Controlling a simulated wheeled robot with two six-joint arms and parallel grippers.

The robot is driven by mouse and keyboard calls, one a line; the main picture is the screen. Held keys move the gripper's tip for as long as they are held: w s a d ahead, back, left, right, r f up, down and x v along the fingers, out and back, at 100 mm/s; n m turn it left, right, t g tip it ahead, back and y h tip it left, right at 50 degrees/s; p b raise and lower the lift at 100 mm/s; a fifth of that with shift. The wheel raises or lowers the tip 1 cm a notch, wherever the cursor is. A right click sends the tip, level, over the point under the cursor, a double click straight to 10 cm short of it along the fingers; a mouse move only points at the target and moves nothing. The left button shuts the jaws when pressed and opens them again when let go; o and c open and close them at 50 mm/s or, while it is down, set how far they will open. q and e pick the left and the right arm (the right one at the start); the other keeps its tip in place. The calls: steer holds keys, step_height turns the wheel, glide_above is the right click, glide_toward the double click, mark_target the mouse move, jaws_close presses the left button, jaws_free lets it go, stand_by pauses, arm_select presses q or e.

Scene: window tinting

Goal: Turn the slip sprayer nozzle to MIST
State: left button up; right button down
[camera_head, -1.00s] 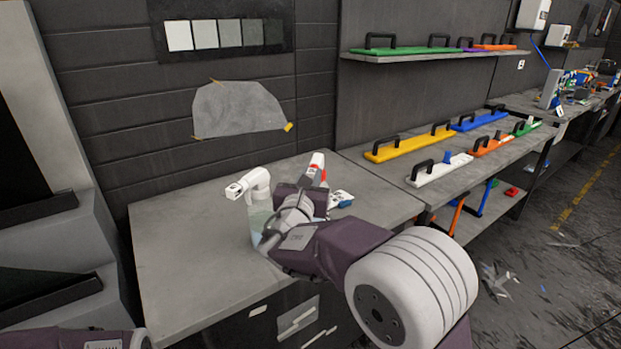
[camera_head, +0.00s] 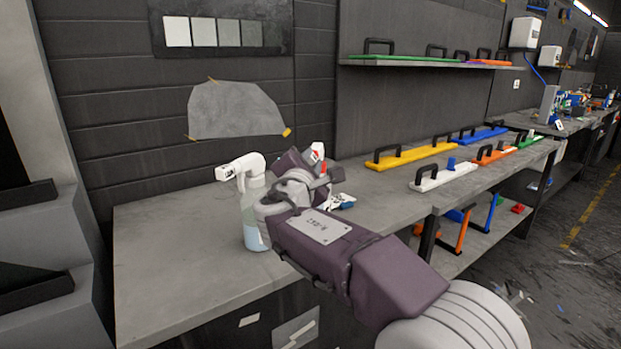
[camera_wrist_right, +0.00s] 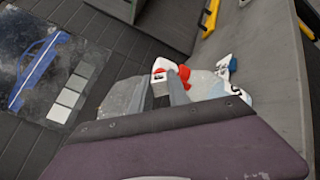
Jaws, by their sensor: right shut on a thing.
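A spray bottle with a white head and a clear, pale blue body (camera_head: 250,225) stands upright on the grey bench in the head view. Its white nozzle (camera_head: 224,172) points left and carries a small dark mark that I cannot read. My right gripper (camera_head: 268,203) is shut on this bottle's body from the right; the fingertips are mostly hidden there. The gripper (camera_wrist_right: 150,98) also shows in the right wrist view, beside a pale translucent shape. A second sprayer with red and white parts (camera_head: 317,154) stands just behind my right wrist. My left gripper is out of view.
The grey bench (camera_head: 170,270) is clear to the left of the bottle. A small white and blue item (camera_head: 341,201) lies right of my wrist. A grey sheet (camera_head: 235,110) is taped to the wall.

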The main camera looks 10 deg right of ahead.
steer(key=m+b, duration=0.4)
steer(key=shift+f, duration=0.35)
steer(key=shift+r+m+b, duration=0.15)
steer(key=shift+m+b, duration=1.2)
steer(key=shift+m, duration=0.55)
steer(key=c, duration=1.2)
jaws_free()
steer(key=shift+c, duration=0.2)
steer(key=v, duration=0.9)
